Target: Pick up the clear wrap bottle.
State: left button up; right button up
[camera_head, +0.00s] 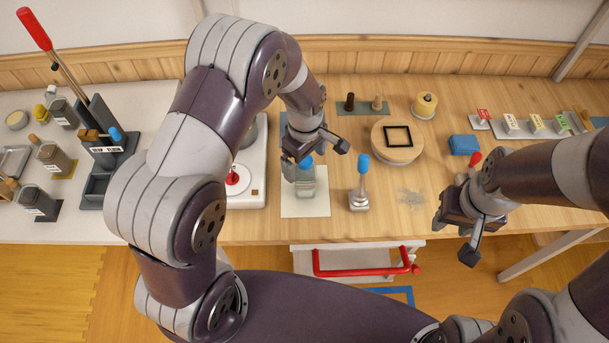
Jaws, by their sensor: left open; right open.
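A clear, greyish bottle (302,187) with a blue cap (306,162) stands on a cream mat (306,208) near the table's front edge. It is the likeliest clear wrap bottle, but I cannot read any label on it. My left gripper (317,155) is open just above the bottle, its fingers around or close over the cap; contact cannot be told. The gripper partly hides the bottle's top. My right gripper (455,236) is open and empty at the table's front edge, well right of the bottle.
A blue-topped stamp-like tool (360,190) stands close right of the bottle. A round wooden stand (397,150) with a black square frame is behind it. A white unit with a red knob (234,180) is left. Several labelled jars (53,158) stand far left. A blue block (463,145) lies right.

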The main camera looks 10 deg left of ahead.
pick_arm(q)
jog(key=f, duration=0.3)
jog(key=shift+w+f, duration=0.25)
jog(key=shift+s+r, duration=0.1)
jog(key=c, duration=0.5)
jog(key=shift+r, duration=0.1)
jog(key=c, duration=1.2)
